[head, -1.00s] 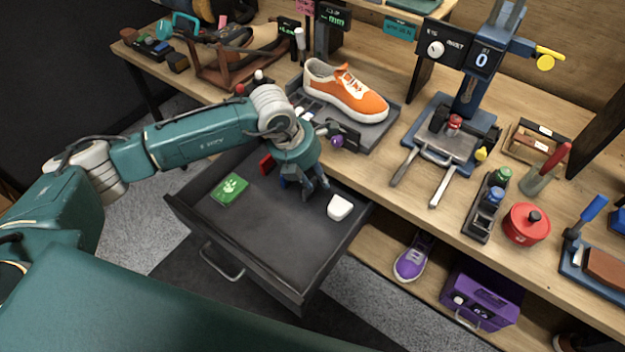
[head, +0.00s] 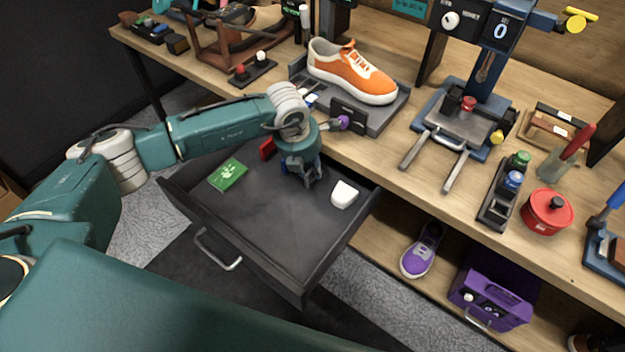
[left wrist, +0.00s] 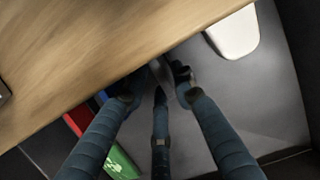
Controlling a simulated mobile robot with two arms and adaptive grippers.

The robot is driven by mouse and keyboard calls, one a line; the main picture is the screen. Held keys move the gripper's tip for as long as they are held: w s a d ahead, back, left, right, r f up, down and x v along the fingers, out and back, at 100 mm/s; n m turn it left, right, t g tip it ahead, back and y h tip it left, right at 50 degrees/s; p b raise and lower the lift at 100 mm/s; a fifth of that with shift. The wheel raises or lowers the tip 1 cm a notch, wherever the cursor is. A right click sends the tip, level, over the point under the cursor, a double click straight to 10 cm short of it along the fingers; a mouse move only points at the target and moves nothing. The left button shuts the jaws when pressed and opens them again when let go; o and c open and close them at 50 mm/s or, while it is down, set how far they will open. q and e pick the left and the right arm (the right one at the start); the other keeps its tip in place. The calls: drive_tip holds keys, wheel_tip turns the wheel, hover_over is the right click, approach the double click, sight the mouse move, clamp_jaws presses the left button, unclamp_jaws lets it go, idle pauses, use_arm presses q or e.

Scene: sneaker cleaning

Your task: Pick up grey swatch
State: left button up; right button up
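My left gripper (head: 305,175) points down into the open dark drawer (head: 255,236), near its back edge under the bench. In the left wrist view its three fingers (left wrist: 160,85) reach in towards each other. A small grey shape (left wrist: 159,70) shows between their tips, close to the bench edge. It may be the grey swatch, but it blends with the drawer floor and I cannot tell whether the fingers grip it. In the head view the gripper hides that spot. My right gripper is in neither view.
The drawer also holds a green paw-print packet (head: 228,174), a red piece (head: 268,149) and a white block (head: 344,194). The wooden bench edge (left wrist: 90,100) overhangs beside the fingers. An orange sneaker (head: 352,70) stands above. The drawer's front half is clear.

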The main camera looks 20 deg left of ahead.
use_arm(q)
drive_tip(key=shift+w+f, duration=0.15)
drive_tip(key=shift+f, duration=0.15)
drive_tip(key=shift+r, duration=0.1)
drive_tip(key=shift+c, duration=0.2)
clamp_jaws()
drive_tip(key=shift+r, duration=0.15)
